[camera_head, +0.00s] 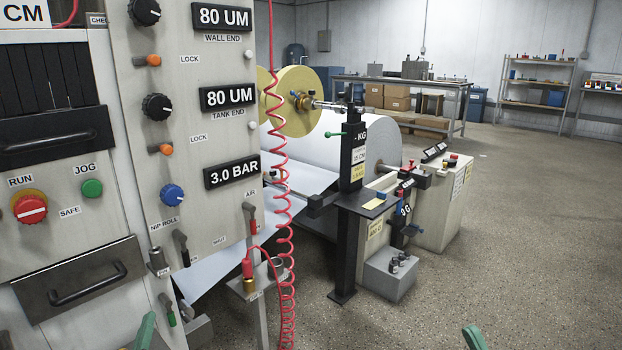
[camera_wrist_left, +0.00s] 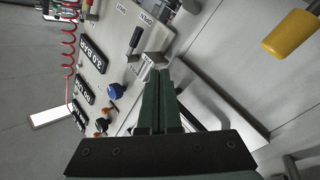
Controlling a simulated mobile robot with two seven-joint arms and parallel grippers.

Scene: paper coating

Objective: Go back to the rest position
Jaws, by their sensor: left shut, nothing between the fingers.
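My left gripper (camera_wrist_left: 158,75) is shut and empty in the left wrist view, its two green fingers together. In the head view only a green part of it (camera_head: 146,330) shows at the bottom edge, in front of the control panel's lower part. A green tip of my right gripper (camera_head: 473,338) shows at the bottom edge, over bare floor; the rest of it is out of the picture, so its opening cannot be told.
The control panel (camera_head: 215,140) with knobs and readouts fills the left. A red coiled hose (camera_head: 282,200) hangs beside it. A paper roll (camera_head: 345,145) and a grey block (camera_head: 390,278) stand beyond. The floor (camera_head: 540,230) at the right is clear.

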